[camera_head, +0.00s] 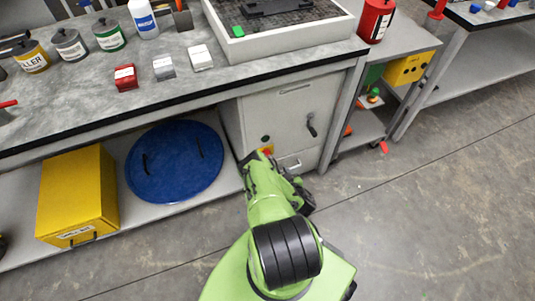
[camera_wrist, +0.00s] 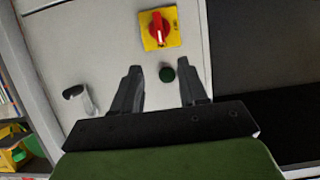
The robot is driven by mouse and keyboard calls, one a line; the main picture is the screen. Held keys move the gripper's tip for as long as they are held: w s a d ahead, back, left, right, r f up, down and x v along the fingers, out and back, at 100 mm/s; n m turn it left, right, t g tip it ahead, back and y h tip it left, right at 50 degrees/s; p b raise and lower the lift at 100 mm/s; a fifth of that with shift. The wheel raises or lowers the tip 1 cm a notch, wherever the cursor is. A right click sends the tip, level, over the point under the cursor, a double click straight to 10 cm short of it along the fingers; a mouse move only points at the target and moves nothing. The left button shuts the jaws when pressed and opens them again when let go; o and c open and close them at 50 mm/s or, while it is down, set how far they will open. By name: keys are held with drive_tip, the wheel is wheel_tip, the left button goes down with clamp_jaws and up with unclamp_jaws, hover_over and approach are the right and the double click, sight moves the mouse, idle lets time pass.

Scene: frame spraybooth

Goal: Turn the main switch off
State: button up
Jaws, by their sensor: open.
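The main switch is a red rotary knob (camera_wrist: 158,28) with a white line on a yellow square plate (camera_wrist: 174,39). It is on a light grey cabinet front at the top of the wrist view, where its white line runs roughly up and down. In the head view only a bit of the switch (camera_head: 266,150) shows beside my gripper. My gripper (camera_wrist: 160,68) is open and empty, its two dark fingers pointing toward the cabinet front. In the wrist picture the knob lies beyond the fingertips; I cannot tell the exact gap. My own arm hides part of the gripper in the head view.
A dark green round button (camera_wrist: 167,74) shows between the fingers. A cabinet handle (camera_head: 311,124) sticks out to the right. A blue round lid (camera_head: 174,161) and yellow box (camera_head: 77,195) are on the low shelf at left. The workbench top (camera_head: 225,80) overhangs the cabinet.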

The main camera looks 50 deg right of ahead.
sight(269, 156)
drive_tip(key=b+x, duration=0.5)
drive_tip(key=x, duration=0.8)
drive_tip(key=shift+w+f, duration=0.15)
drive_tip(key=shift+f, duration=0.05)
drive_tip(key=shift+w+d, duration=0.15)
drive_tip(key=shift+w, duration=0.05)
drive_tip(key=shift+c, duration=0.3)
clamp_jaws()
